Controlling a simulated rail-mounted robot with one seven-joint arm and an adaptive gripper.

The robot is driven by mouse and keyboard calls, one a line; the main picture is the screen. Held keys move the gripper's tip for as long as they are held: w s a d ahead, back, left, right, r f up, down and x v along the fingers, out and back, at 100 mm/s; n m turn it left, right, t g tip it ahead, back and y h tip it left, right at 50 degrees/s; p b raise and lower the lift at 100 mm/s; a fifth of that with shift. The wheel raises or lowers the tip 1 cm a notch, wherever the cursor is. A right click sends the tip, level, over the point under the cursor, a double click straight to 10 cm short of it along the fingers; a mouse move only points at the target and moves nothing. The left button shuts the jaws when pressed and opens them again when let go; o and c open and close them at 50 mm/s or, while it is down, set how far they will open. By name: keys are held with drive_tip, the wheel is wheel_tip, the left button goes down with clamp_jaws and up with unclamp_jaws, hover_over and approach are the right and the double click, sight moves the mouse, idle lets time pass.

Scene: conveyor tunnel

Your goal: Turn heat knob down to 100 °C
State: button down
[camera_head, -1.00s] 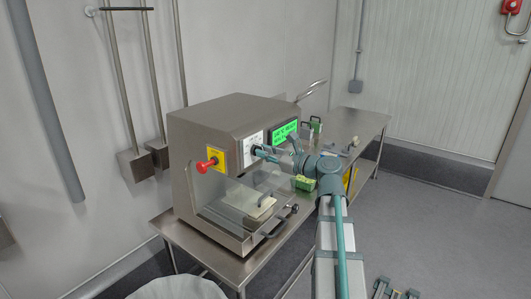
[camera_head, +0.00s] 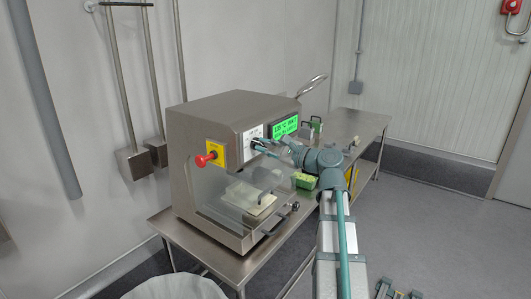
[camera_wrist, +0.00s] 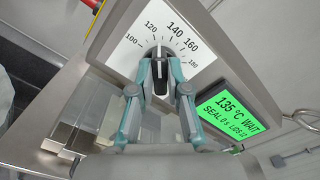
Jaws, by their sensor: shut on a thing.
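The heat knob (camera_wrist: 160,80) is a dark knob with a white pointer line on a white dial plate (camera_wrist: 188,62) marked 100 to 180. Its pointer sits between 120 and 140. My gripper (camera_wrist: 160,78) is shut on the knob, one finger on each side; in the head view my gripper (camera_head: 257,146) reaches the machine's front panel, and the knob is largely hidden there. The green display (camera_wrist: 229,112) beside the dial reads 135 °C WAIT, with a SEAL line below; it also shows in the head view (camera_head: 284,126).
A red stop button (camera_head: 202,160) on a yellow plate sits left of the dial. The steel sealing machine (camera_head: 215,110) stands on a steel table (camera_head: 350,130). A tray with a handle is low at its front. A green box (camera_head: 304,181) and small items lie right.

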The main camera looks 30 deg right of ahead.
drive_tip(key=shift+a+f+n+b, duration=0.1)
drive_tip(key=shift+f+n+b, duration=0.05)
drive_tip(key=shift+n+b, duration=1.95)
drive_tip(key=shift+f+n+b, duration=0.1)
drive_tip(key=shift+n+b, duration=1.6)
drive_tip(key=shift+n, duration=0.7)
drive_tip(key=c, duration=1.1)
unclamp_jaws()
drive_tip(key=shift+c, duration=0.2)
drive_tip(key=shift+s, duration=0.1)
drive_tip(key=v, duration=1.2)
